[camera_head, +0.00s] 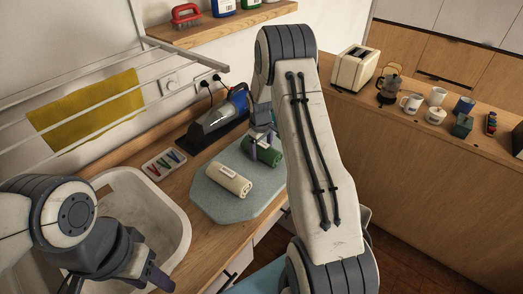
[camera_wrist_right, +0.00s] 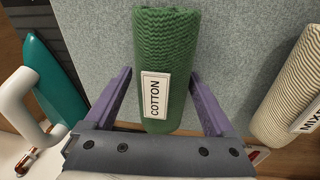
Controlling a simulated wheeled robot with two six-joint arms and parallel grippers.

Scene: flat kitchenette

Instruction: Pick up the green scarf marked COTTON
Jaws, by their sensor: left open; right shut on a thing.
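The rolled green scarf (camera_head: 275,156) lies at the back right of the grey board (camera_head: 213,203), partly hidden by my right arm. In the right wrist view its white label reads COTTON on the green scarf (camera_wrist_right: 165,45). My right gripper (camera_head: 262,139) is shut on it, with one purple finger on each side, and it also shows in the wrist view (camera_wrist_right: 161,77). A rolled cream scarf (camera_head: 229,180) lies on the board nearby; its label in the wrist view begins MIX. My left gripper (camera_head: 150,278) is open and empty near the basin's front.
A white basin (camera_head: 178,190) is left of the board. A drying rack with a yellow cloth (camera_head: 88,110) hangs at left. A counter with a toaster (camera_head: 355,67) and mugs is at right.

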